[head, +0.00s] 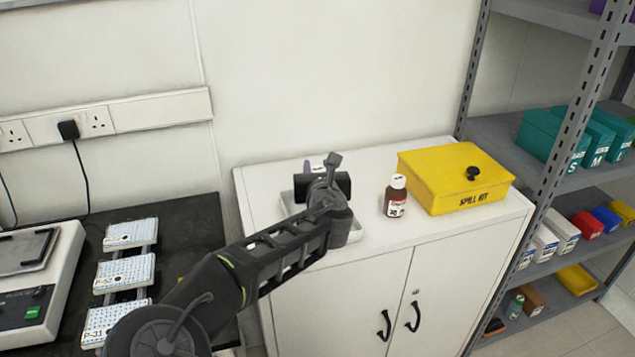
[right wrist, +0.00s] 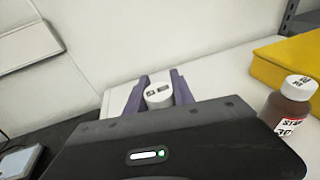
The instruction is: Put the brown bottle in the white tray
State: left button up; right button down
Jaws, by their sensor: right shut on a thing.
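A brown bottle (head: 396,196) with a white cap and a red and white label stands upright on the white cabinet, in front of the yellow box's left end. It also shows at the right of the right wrist view (right wrist: 290,105). My right gripper (head: 318,167) is over the white tray (head: 287,203), left of that bottle. In the right wrist view its purple fingers (right wrist: 158,94) are shut on a white-capped thing (right wrist: 158,92) with dark marks on the cap. Its body is hidden by my gripper, so I cannot tell its colour or whether it touches the tray. My left gripper is not in view.
The yellow spill kit box (head: 455,180) stands at the cabinet's back right. The cabinet top (head: 385,240) is clear in front of the bottle. A metal shelf rack (head: 565,130) stands at the right. White labelled blocks (head: 125,272) and a balance-like device (head: 40,280) are on the dark bench at left.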

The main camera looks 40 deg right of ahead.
jog(key=shift+f+b, duration=0.35)
jog(key=shift+f, duration=1.5)
jog(key=shift+f, duration=0.15)
jog(key=c, duration=1.1)
grip_release()
